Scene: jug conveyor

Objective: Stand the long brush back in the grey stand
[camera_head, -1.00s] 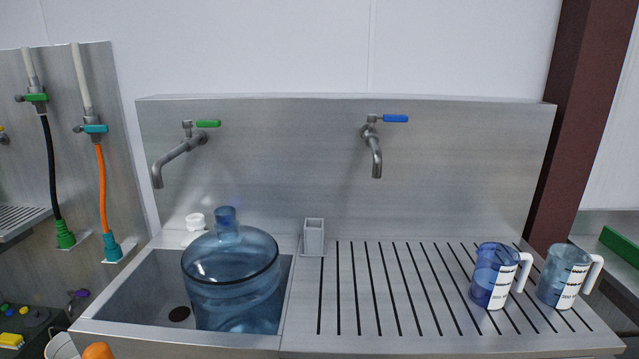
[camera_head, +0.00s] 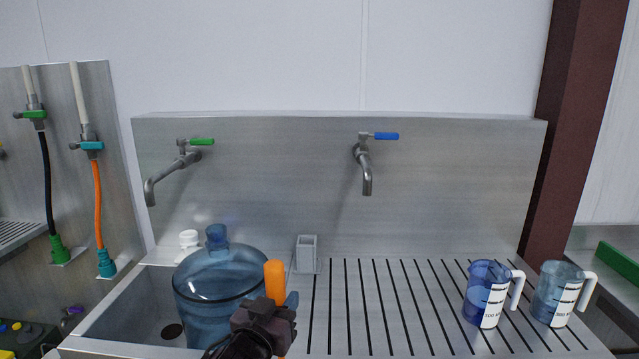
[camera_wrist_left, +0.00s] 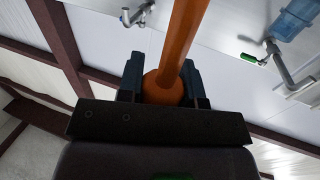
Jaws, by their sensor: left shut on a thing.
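The grey stand (camera_head: 307,255) is a small square upright holder with an open top, at the back of the sink unit between the basin and the ribbed drainboard. My left gripper (camera_head: 284,304) is in front of the basin's right edge, nearer to me and a little left of the stand. It is shut on the long brush, whose orange handle (camera_head: 275,281) sticks up above the jaws. In the left wrist view the orange handle (camera_wrist_left: 183,45) runs between the fingers. The brush's far end is not clearly visible. My right gripper is not in view.
A large blue jug (camera_head: 212,290) stands in the sink basin (camera_head: 120,312), just left of my gripper. Two measuring jugs, one blue (camera_head: 480,295) and one paler (camera_head: 551,293), stand on the right of the drainboard (camera_head: 400,310). Two taps hang from the backsplash. The drainboard's middle is clear.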

